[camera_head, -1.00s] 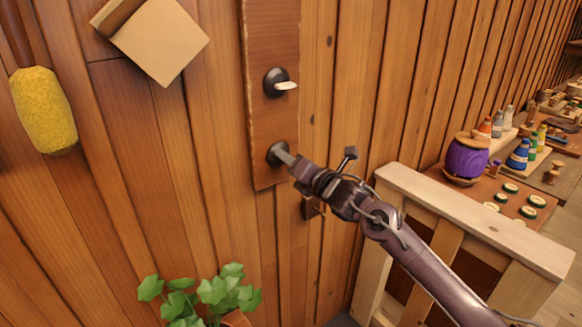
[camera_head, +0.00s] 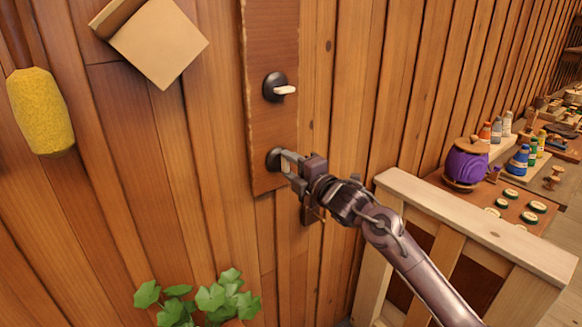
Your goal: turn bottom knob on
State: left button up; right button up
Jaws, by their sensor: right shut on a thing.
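The bottom knob (camera_head: 273,158) is a dark round base low on a reddish-brown wooden board (camera_head: 270,120) fixed to the plank wall. My right gripper (camera_head: 286,162) is at this knob, shut on its pale handle, which the fingers partly cover. The handle's exact angle is hard to tell behind the fingers. The top knob (camera_head: 276,87) sits above it on the same board, with its pale handle pointing right. My left gripper is not in view.
A pale wooden rail (camera_head: 470,225) stands to the right, near my right arm. Behind it a table holds a purple spool (camera_head: 466,163) and paint bottles. A green plant (camera_head: 210,300) is below, and a yellow roll (camera_head: 40,110) hangs at the left.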

jog(key=shift+f+m, duration=0.1)
jog(key=shift+m, duration=0.2)
jog(key=o, duration=1)
jog(key=b+v, duration=0.2)
jog(key=v, duration=0.5)
jog(key=shift+s+d, duration=0.25)
jog(key=shift+s, duration=0.05)
